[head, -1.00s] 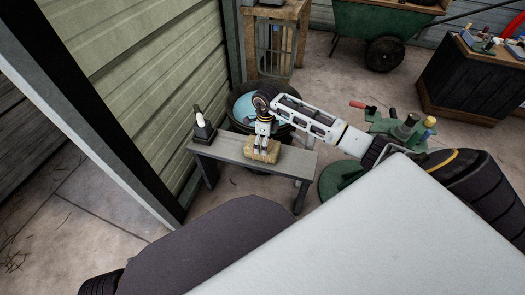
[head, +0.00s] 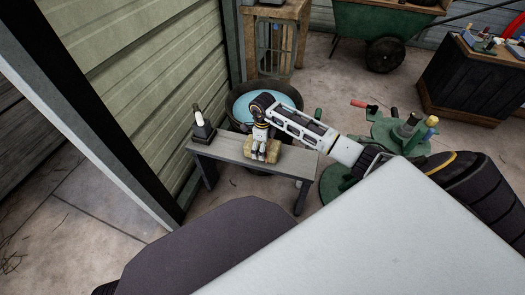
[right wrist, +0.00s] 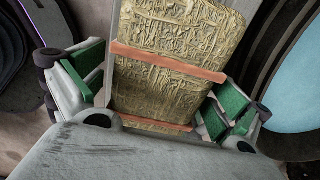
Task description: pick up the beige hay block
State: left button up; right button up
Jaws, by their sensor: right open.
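The beige hay block (head: 249,147) lies on the grey wooden bench (head: 225,146), towards the bench's right half. In the right wrist view the hay block (right wrist: 175,45) fills the middle, with two reddish straps across it. My right gripper (head: 262,158) is at the block from above and hides part of it in the head view. In the right wrist view the right gripper (right wrist: 153,95) is open, with one green-padded finger on each side of the block. I cannot tell whether the pads touch it. My left gripper is not in view.
A dark bottle-like item with a white top (head: 201,125) stands at the bench's left end. A tub of blue water (head: 285,98) stands behind the bench. A green stand (head: 385,131) with tools is to the right. A corrugated wall (head: 150,75) borders the left.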

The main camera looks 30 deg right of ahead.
jog(key=shift+f, duration=0.45)
jog(key=c, duration=1.3)
